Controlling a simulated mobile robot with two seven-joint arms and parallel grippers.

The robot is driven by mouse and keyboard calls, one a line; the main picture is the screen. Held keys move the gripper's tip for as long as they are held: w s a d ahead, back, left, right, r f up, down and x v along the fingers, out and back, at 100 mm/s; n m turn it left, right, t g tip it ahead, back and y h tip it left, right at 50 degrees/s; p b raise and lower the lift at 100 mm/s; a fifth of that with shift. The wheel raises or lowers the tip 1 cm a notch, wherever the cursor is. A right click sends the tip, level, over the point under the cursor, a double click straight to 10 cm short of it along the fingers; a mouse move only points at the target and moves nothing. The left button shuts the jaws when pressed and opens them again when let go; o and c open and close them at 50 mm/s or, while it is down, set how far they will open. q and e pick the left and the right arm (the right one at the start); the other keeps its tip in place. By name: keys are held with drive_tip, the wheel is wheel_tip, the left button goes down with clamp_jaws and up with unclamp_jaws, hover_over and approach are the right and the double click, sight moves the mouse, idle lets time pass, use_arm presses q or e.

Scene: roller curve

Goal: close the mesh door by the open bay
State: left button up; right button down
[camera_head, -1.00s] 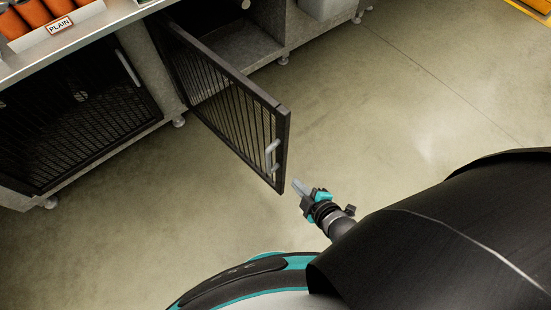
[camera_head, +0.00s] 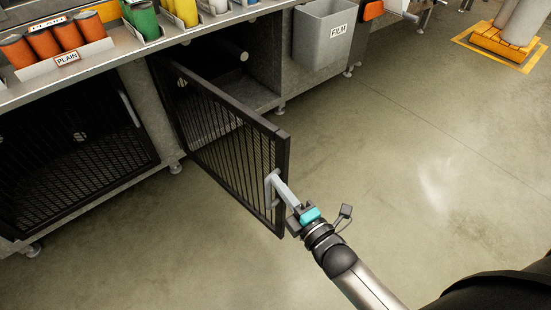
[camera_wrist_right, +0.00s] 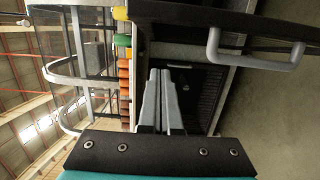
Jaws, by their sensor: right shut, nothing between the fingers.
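The black mesh door (camera_head: 225,140) stands swung out from the open bay (camera_head: 245,65) under the counter. Its grey handle (camera_head: 270,188) is near the free edge. My right gripper (camera_head: 280,183) is shut and empty, with its fingertips beside the handle in the head view; I cannot tell from there whether they touch. In the right wrist view, the shut fingers (camera_wrist_right: 161,100) show in the middle, and the handle (camera_wrist_right: 256,50) shows to their upper right, apart from them and not between them. The door (camera_wrist_right: 180,14) runs across the top there. My left gripper is not in view.
A shut mesh door (camera_head: 75,145) covers the bay to the left. The counter (camera_head: 100,65) above holds orange, green and yellow spools in trays. A grey FILM bin (camera_head: 322,35) hangs to the right. The floor (camera_head: 400,190) right of the door is clear.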

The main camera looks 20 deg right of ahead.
sight(277, 156)
drive_tip(key=w+b, duration=0.1)
drive_tip(key=w, duration=0.4)
drive_tip(key=w+b, duration=0.1)
drive_tip(key=w, duration=0.2)
drive_tip(key=shift+d+f+b, duration=0.1)
drive_tip(key=shift+d+b, duration=0.25)
drive_tip(key=shift+d, duration=0.05)
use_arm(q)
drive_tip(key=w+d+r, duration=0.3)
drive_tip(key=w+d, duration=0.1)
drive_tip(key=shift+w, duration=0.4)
use_arm(e)
drive_tip(key=shift+w+d, duration=0.25)
drive_tip(key=shift+d, duration=0.35)
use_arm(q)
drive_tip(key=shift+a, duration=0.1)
use_arm(e)
drive_tip(key=shift+d, duration=0.15)
